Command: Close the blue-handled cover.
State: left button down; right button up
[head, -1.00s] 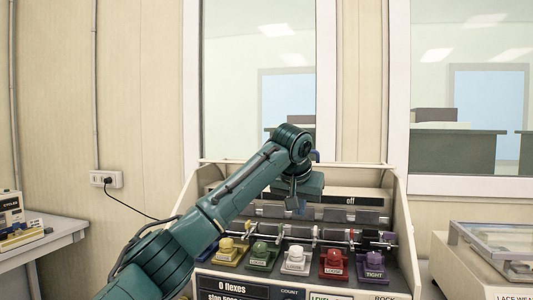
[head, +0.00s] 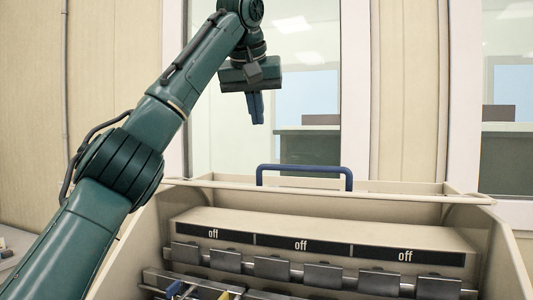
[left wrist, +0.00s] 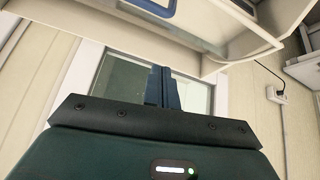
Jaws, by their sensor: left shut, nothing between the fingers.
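The blue handle (head: 304,168) stands up at the top back edge of the beige machine, on a beige cover (head: 390,187) of which only a thin strip shows. The machine's front is uncovered, its row of metal plates in plain view. My left gripper (head: 256,122) points down, fingers together and empty. In the picture it is above and slightly left of the handle, apart from it. In the left wrist view, the closed fingers (left wrist: 160,72) show below the handle (left wrist: 156,8), which is cut by the top edge. My right gripper is not in view.
The open machine has beige side walls (head: 508,255), a black strip reading "off" (head: 301,245) and several metal plates below. A window (head: 300,90) and wall stand behind. My left arm covers the left side. Space above the machine on the right is free.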

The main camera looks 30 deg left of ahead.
aim_at(259, 165)
pick_arm(q)
jog(key=p+x, duration=0.1)
jog(key=x, duration=0.7)
jog(key=shift+w+a+f+p, duration=0.25)
jog(key=shift+f+p, duration=0.05)
jog(key=shift+s+d+f, duration=0.1)
jog(key=shift+f, duration=0.2)
jog(key=shift+s+d+f, duration=0.15)
jog(key=shift+s+d, duration=0.1)
jog(key=shift+s, duration=0.35)
jog(key=shift+s+d+f, duration=0.15)
jog(key=shift+s+d, duration=0.15)
jog(key=shift+s, duration=0.25)
jog(key=shift+s+d+f, duration=0.15)
jog(key=shift+s, duration=0.15)
